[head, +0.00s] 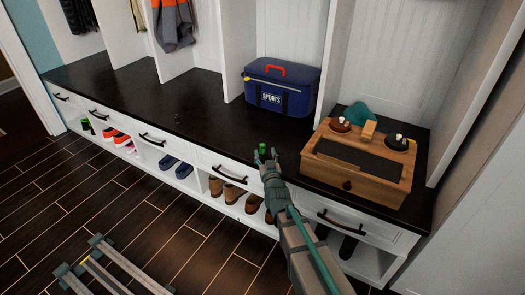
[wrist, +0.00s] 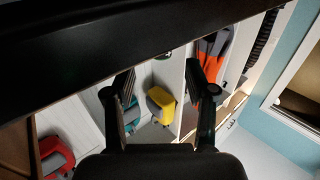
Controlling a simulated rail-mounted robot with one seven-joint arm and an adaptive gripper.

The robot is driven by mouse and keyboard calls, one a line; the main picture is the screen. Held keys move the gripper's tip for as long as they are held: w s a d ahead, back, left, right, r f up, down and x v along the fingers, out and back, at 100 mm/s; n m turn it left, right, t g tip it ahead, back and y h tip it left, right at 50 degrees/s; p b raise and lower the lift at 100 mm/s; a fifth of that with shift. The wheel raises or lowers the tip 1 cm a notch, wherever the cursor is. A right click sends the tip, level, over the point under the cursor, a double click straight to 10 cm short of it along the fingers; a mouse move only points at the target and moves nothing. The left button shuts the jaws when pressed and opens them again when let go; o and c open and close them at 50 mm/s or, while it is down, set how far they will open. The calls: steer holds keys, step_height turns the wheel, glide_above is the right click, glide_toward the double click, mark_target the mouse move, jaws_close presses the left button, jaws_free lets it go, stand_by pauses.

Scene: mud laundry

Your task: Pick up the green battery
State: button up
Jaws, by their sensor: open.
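The green battery (head: 262,148) shows in the head view as a small green piece on the dark bench top, near its front edge. My gripper (head: 266,155) is open right at it, with the fingertips close around or just in front of it. I cannot tell whether they touch it. In the wrist view my open fingers (wrist: 161,72) frame an empty gap, and I cannot make out the battery there.
A wooden box (head: 357,165) with small items on top stands close on the right. A blue sports cooler (head: 283,88) stands behind on the bench top (head: 150,95). Shoes (head: 224,190) fill cubbies below. A small dark round thing (head: 177,118) lies left; the bench between is clear.

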mark_target(263, 147)
steer(key=shift+r+b+x, duration=0.2)
steer(key=shift+b+x, duration=0.5)
steer(key=shift+x, duration=2.3)
jaws_close()
